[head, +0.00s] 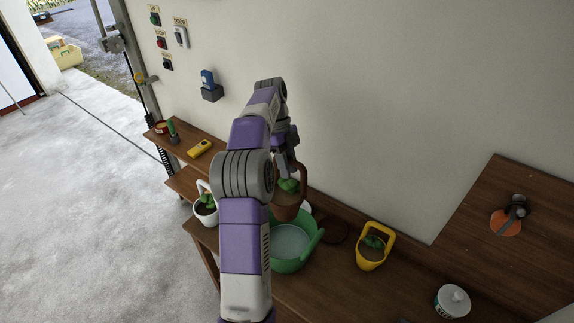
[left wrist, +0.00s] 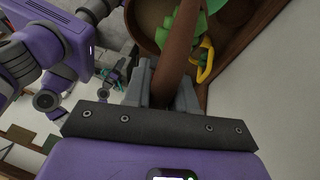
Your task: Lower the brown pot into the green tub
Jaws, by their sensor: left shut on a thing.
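The brown pot (head: 287,208), with a green plant and a tall brown handle, hangs from my left gripper (head: 288,166). In the left wrist view the gripper (left wrist: 163,88) is shut on the brown handle (left wrist: 172,62), and the pot (left wrist: 145,22) shows beyond the fingers. The green tub (head: 307,254) stands on the bench with a pale inside. In the head view the pot overlaps the tub's far rim; how high it hangs cannot be told. My arm covers the tub's left part. My right gripper is not seen.
A white pot with a plant (head: 207,208) stands left of the tub and a yellow pot (head: 372,252) right of it. A dark round saucer (head: 333,231) lies behind the tub. A lidded white tin (head: 453,301) is at the right. The wall rises behind the bench.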

